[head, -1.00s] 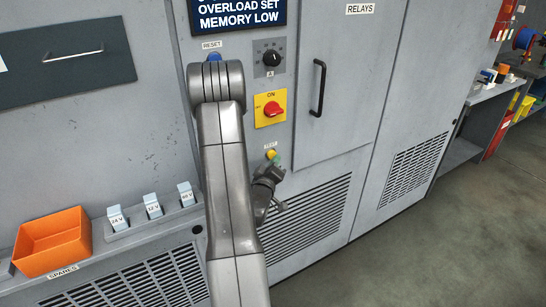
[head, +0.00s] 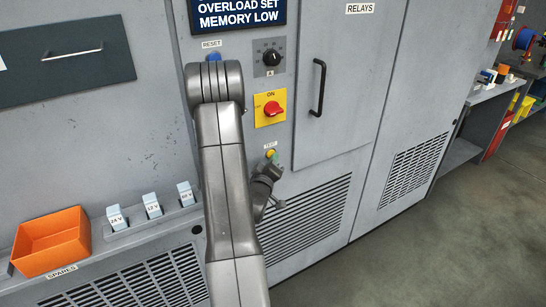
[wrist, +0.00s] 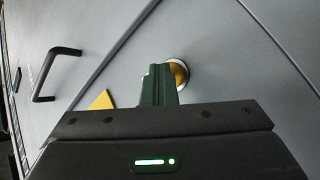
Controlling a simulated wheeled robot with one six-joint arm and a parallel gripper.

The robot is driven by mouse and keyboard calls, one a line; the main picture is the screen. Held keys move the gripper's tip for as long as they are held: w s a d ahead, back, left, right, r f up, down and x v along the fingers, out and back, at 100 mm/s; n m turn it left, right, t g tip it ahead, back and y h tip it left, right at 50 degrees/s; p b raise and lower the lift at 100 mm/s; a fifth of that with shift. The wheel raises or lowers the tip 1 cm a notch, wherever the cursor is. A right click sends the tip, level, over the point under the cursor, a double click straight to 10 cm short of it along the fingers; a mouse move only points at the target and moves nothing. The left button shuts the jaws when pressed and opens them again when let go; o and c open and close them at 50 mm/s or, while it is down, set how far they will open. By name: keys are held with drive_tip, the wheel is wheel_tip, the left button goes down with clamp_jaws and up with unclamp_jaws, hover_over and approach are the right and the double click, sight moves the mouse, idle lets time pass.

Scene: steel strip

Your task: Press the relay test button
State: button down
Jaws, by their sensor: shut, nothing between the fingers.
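The yellow test button (head: 270,154) sits on the grey cabinet front, under a small TEST label and below the red rotary switch. In the wrist view the button (wrist: 181,74) shows as a yellow dome in a silver ring, partly hidden behind my fingers. My gripper (wrist: 160,73) is shut and empty, its green fingertips together in front of the button's left part. In the head view my gripper (head: 274,162) is small and right at the button's lower right. I cannot tell whether the fingertips touch the button.
Above are the red switch (head: 272,108) on its yellow plate, a black knob (head: 271,58) and the blue reset button (head: 214,58). A door handle (head: 318,88) is to the right. An orange bin (head: 52,243) and several labelled blocks are at lower left.

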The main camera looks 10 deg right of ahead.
drive_tip(key=shift+s, duration=0.1)
drive_tip(key=shift+s+d+b, duration=0.3)
drive_tip(key=shift+s+b, duration=0.4)
drive_tip(key=shift+s, duration=0.15)
drive_tip(key=s+b, duration=0.1)
drive_tip(key=s+d+b, duration=0.1)
drive_tip(key=s, duration=0.1)
drive_tip(key=s+b, duration=0.1)
drive_tip(key=shift+s+d, duration=0.35)
idle(0.5)
drive_tip(key=w+p, duration=0.1)
drive_tip(key=p, duration=0.2)
drive_tip(key=shift+w+a+r, duration=0.2)
drive_tip(key=shift+w+a, duration=0.1)
drive_tip(key=shift+w, duration=0.05)
